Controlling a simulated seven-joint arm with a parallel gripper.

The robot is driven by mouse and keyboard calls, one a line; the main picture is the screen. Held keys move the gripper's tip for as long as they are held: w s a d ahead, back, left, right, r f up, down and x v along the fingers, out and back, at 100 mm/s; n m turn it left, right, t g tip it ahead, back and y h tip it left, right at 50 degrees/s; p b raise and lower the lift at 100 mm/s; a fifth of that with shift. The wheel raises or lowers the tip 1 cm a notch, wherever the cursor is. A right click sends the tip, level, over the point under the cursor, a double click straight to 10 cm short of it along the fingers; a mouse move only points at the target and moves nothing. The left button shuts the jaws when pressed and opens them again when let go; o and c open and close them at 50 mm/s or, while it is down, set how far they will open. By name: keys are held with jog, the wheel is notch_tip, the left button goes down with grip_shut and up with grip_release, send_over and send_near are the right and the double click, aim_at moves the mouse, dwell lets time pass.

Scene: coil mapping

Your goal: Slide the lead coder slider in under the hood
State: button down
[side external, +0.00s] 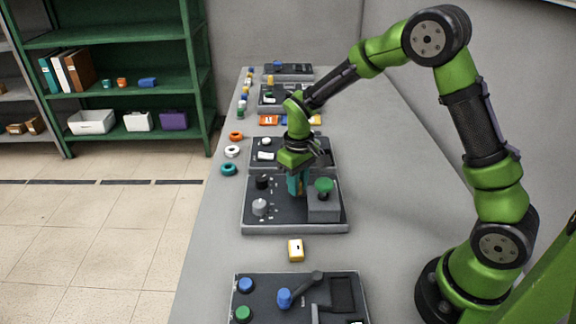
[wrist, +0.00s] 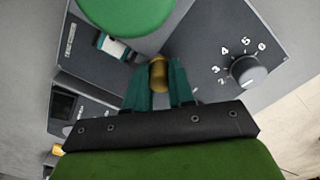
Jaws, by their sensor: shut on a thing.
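My gripper (side external: 297,187) is low over the dark panel (side external: 280,214), just left of a raised grey box (side external: 325,207) that looks like the hood. A green round knob (side external: 323,185) tops this box and also fills the top of the wrist view (wrist: 125,12). In the wrist view the two teal fingers are shut on a small brass-coloured piece (wrist: 158,73); I cannot tell for certain that it is the slider. A white and teal piece (wrist: 113,46) sits in a dark recess beside the knob. The fingers hide the panel under them.
A yellow and white block (side external: 296,250) lies on the bench in front. More panels stand before and behind.

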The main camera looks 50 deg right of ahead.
jog(key=shift+w, duration=0.1)
jog(key=c, duration=1)
grip_release()
jog(key=shift+o, duration=0.2)
notch_tip(320, 180, up, 17)
jog(key=shift+c, duration=0.3)
